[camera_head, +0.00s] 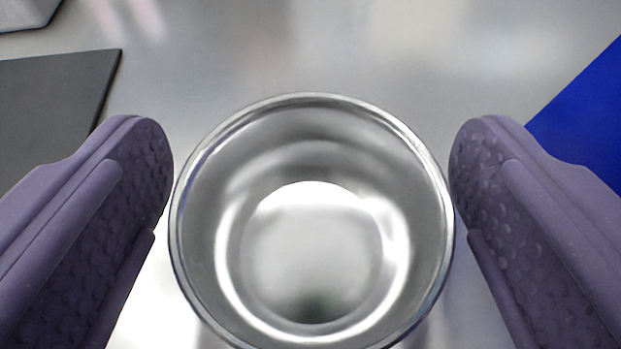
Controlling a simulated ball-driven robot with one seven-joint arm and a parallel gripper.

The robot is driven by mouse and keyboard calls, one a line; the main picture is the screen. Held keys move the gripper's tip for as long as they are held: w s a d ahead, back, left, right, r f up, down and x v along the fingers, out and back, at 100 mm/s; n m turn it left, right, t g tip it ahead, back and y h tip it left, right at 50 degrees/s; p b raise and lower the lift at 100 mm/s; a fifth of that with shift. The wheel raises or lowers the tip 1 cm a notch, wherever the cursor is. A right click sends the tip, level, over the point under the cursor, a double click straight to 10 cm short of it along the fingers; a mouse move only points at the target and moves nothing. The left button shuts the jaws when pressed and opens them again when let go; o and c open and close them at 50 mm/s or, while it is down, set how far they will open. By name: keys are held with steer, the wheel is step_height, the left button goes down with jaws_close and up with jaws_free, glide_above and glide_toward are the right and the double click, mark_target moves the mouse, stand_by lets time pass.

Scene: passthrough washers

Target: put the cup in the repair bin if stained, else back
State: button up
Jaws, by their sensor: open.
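A shiny metal cup (312,255) stands upright, its round mouth facing me, in the lower middle of the camera_head view. Its inside looks bare and reflective, with bright glare and a small dark greenish patch low on the bottom; I cannot tell whether that is a stain or a reflection. The cup's outer sides are mostly hidden. My gripper (311,185) is open, with one purple textured finger on each side of the cup. The left finger is close to the rim and the right finger is very near it; I cannot tell whether either touches. No repair bin can be made out for certain.
The cup is on a shiny grey metal surface (300,50). A dark grey flat mat or panel (50,105) lies at the left. A blue flat area (590,120) is at the right edge. A grey object corner (25,12) shows at the top left. The surface behind the cup is clear.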

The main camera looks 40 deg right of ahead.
steer(key=shift+a+r, duration=0.1)
steer(key=shift+r, duration=0.15)
steer(key=p+v, duration=0.6)
steer(key=v, duration=0.6)
steer(key=shift+f, duration=0.2)
